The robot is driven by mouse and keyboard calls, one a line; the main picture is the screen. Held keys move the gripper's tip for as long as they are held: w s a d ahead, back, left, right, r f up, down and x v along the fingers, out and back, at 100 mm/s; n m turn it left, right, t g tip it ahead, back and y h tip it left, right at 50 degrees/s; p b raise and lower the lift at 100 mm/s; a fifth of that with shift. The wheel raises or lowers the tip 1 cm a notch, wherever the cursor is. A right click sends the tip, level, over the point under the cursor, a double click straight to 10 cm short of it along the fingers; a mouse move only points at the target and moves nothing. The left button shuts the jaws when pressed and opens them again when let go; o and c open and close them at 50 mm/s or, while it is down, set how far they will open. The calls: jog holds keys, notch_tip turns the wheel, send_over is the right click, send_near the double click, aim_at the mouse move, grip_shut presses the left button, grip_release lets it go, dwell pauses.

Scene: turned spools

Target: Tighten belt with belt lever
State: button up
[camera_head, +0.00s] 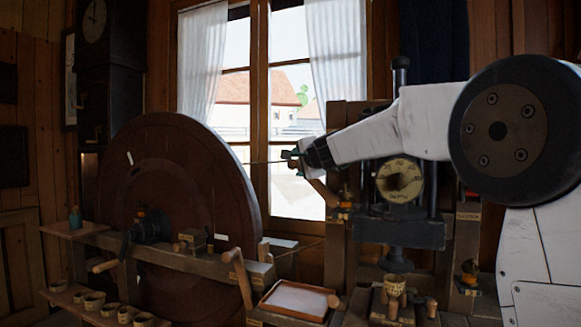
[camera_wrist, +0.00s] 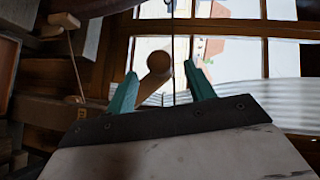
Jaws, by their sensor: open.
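My gripper (camera_head: 294,157) is at the end of the white arm, in front of the window. Its two teal fingers are apart in the wrist view (camera_wrist: 160,80). A wooden lever with a round knob (camera_wrist: 159,62), which looks like the belt lever, shows between the fingertips, and I see no finger closed on it. In the head view its slanted wooden arm (camera_head: 322,190) shows just below my gripper, with the knob end partly hidden by the fingers. A thin dark cord, apparently the belt (camera_head: 262,162), runs from the big wheel (camera_head: 165,185) toward my gripper.
A round dial gauge (camera_head: 400,180) on a dark press stands to the right, behind my arm. A wooden bench rail (camera_head: 200,258), another slanted handle (camera_head: 238,272), a shallow tray (camera_head: 297,300) and several small cups (camera_head: 95,300) are lower down. The window (camera_head: 290,90) is behind.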

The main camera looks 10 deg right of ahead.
aim_at(290, 165)
jog(key=x, duration=0.7)
jog(key=shift+a+f, duration=0.1)
grip_shut()
